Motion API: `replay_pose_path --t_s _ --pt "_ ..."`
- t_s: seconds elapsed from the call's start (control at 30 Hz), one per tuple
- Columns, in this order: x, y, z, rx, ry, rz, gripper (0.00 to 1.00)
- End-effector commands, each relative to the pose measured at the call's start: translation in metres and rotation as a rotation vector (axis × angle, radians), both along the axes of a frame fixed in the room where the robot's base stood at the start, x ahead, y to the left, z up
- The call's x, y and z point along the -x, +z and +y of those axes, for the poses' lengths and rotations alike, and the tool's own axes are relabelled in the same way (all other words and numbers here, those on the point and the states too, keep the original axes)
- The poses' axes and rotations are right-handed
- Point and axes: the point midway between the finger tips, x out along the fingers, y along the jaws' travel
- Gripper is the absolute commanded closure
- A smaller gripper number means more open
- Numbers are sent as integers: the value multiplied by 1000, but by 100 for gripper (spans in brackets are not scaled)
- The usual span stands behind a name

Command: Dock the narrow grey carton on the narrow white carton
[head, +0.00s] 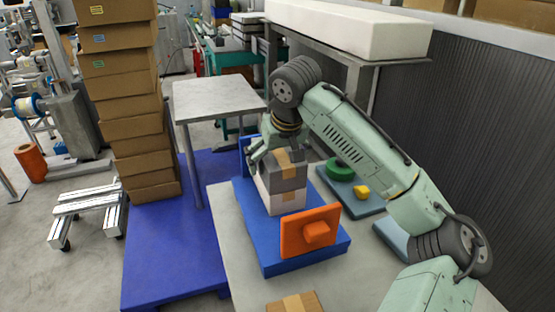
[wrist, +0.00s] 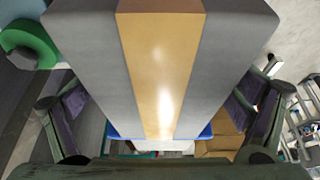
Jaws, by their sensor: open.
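The narrow grey carton (head: 288,184), with a tan tape strip, sits on top of the narrow white carton (head: 288,207) in the head view. Their near faces look roughly in line. Both stand on a blue base (head: 262,248). My gripper (head: 262,155) is open at the far end of the grey carton. In the wrist view the grey carton (wrist: 85,55) fills the upper middle, and my open fingers (wrist: 163,105) stand on either side of it. I cannot tell whether they touch it. The white carton's far side is hidden.
An orange plate with a block (head: 308,232) stands at the base's near end. A mat with a green ring (head: 340,171) and yellow piece (head: 362,192) lies to the right. A brown carton (head: 295,302) is at the bottom edge. Stacked brown boxes (head: 135,130) stand left.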

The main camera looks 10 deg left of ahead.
Motion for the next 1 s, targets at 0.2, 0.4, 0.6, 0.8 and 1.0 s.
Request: replay_pose_path --t_s 0.2,0.4,0.6,0.8,1.0 --pt "2 8 -1 -2 0 -1 5" --pt "14 41 -8 -1 1 -3 5" --pt "27 82 -18 0 0 -4 5" --pt "36 107 -25 1 -1 -2 5" --pt "38 114 -26 0 0 0 5"
